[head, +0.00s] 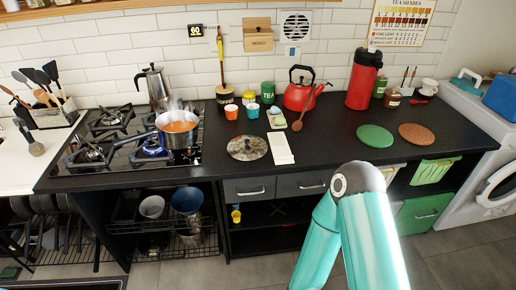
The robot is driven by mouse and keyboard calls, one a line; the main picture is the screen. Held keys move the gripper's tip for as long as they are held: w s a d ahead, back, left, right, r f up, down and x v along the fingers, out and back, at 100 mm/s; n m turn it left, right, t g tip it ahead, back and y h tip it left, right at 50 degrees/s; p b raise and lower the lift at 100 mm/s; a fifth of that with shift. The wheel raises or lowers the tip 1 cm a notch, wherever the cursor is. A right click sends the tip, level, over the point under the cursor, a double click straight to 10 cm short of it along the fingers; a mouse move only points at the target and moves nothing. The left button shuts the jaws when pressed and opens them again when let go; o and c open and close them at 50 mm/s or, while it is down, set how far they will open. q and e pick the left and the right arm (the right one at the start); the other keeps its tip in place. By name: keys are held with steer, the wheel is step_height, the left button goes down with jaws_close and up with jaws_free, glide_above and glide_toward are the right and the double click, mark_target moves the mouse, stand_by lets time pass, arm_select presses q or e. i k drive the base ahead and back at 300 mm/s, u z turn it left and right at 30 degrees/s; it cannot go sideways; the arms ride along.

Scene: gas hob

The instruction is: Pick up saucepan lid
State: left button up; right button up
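A round, flat lid-like disc (241,154) with a pale rim lies on the black counter, right of the hob; its mottled top looks like glass. I take it to be the saucepan lid. An uncovered steel saucepan (180,138) with orange contents stands on the hob over a blue flame, steaming, its handle pointing left. Neither of my grippers shows in the head view. Only the bent links of one of my teal arms rise from the bottom, right of centre, well away from the disc.
White folded cloths (280,147) lie close to the disc's right. A wooden spoon (302,119) lies nearby. The hob (105,150) is lit. Counter front right of the cloths is fairly clear.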

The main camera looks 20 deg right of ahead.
mark_target(244, 147)
steer(key=z, duration=0.05)
steer(key=i, duration=1)
steer(key=u, duration=0.05)
